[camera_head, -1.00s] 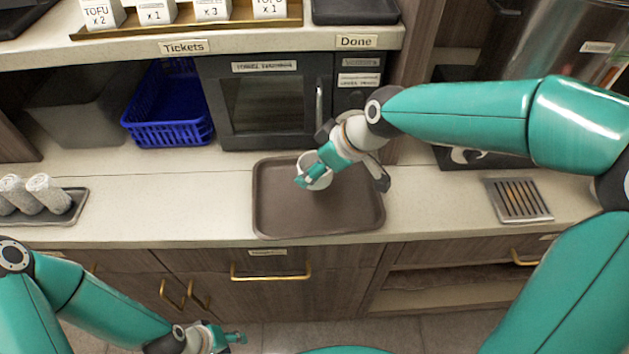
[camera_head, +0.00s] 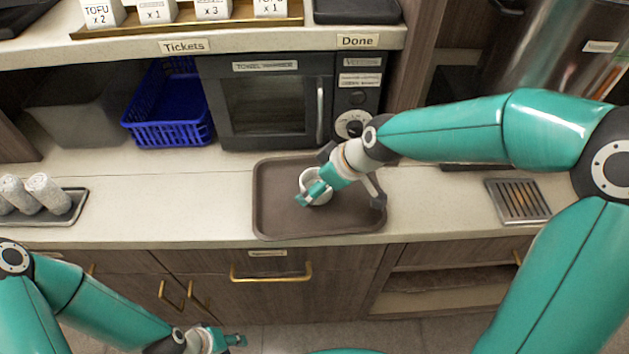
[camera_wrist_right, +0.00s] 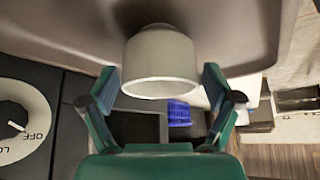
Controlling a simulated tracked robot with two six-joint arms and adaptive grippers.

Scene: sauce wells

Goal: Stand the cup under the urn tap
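The white cup (camera_head: 326,193) is over the brown tray (camera_head: 285,225) on the counter; I cannot tell whether it touches the tray. My right gripper (camera_head: 312,188) is at the cup, one teal finger crossing its near side.
A slotted drip grate (camera_head: 519,201) lies on the counter at right. Rolled towels on a small tray (camera_head: 72,215) lie at left. A shelf (camera_head: 120,48) with ticket blocks overhangs the back.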

